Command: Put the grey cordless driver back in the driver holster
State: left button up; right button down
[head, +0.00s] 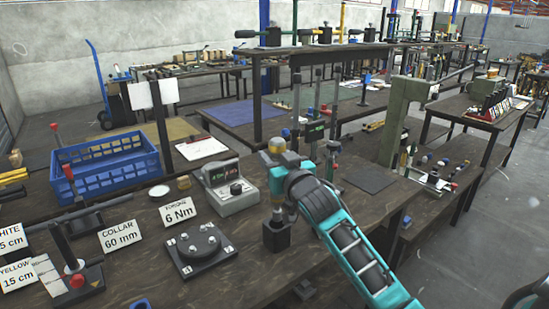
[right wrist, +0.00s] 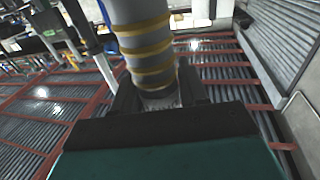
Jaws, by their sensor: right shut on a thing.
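The grey cordless driver (right wrist: 140,30) shows in the right wrist view as a grey cylinder with yellow-gold bands, between the two dark fingers of my right gripper (right wrist: 155,95). In the head view my right gripper (head: 279,186) is shut on it, and the driver's narrow lower part (head: 277,209) points down, roughly upright. Directly below is a black square block (head: 276,239), which looks like the driver holster, near the bench's front edge. The driver's lower end meets the block's top in the picture; I cannot tell whether it is inside. My left gripper is not in view.
A grey torque meter (head: 227,188) and a "6 Nm" card (head: 178,211) stand left of the holster. A black round fixture (head: 199,247) lies close on its left. A blue crate (head: 108,172) sits farther left. A dark mat (head: 369,177) lies right of my arm.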

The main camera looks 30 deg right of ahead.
jog(key=shift+r+p, duration=0.2)
jog(key=shift+p, duration=0.4)
dwell(0.6)
jog(key=shift+f+b, duration=2.5)
jog(key=shift+f, duration=1.55)
jog(key=c, duration=0.7)
grip_release()
jog(key=shift+c, duration=0.2)
jog(key=shift+o, duration=1.2)
jog(key=shift+f, duration=0.25)
jog(key=s+a, duration=0.1)
jog(key=s, duration=1.1)
jog(key=shift+s+a, duration=0.4)
